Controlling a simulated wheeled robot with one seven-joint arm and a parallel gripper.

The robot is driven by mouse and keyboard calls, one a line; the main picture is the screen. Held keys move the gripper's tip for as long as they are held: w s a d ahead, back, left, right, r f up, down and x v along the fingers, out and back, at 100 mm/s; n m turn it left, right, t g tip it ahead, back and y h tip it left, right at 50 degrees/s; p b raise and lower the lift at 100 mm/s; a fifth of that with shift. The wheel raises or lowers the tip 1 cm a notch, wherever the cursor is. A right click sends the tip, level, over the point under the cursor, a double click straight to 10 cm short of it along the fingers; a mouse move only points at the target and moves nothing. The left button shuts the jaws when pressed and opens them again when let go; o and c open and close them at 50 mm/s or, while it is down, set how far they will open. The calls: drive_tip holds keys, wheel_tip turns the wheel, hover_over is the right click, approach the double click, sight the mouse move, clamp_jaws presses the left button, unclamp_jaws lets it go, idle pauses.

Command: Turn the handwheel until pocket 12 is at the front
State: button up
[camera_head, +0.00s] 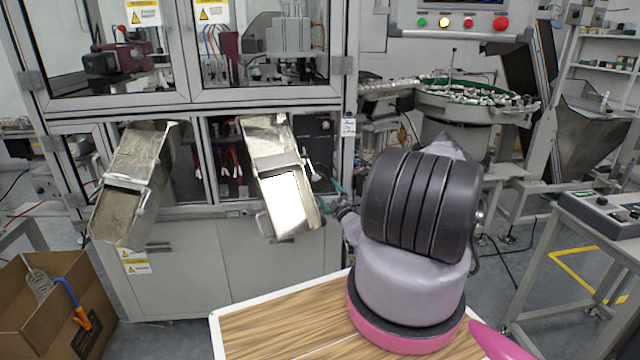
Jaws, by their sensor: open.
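My arm rises in the foreground and covers much of the middle right. My gripper (329,195) shows small and partly hidden at the left of my arm's big black-ringed joint. Its fingertips look apart, with nothing visible between them. It is just right of the right-hand metal chute. I cannot make out a handwheel or any numbered pocket, including pocket 12, in this view; my arm hides part of the scene.
A left chute (133,170) and a right chute (270,150) stick out from the glazed machine cabinet (190,105). A bowl feeder (470,105) stands behind my arm. A cardboard box (40,325) is at lower left, a wooden-topped surface (270,330) in front, a control panel (605,215) at right.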

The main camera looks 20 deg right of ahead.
sight(322, 183)
drive_tip(key=x, duration=0.6)
drive_tip(key=shift+w, duration=0.2)
drive_tip(key=shift+c, duration=0.3)
drive_tip(key=c, duration=1.1)
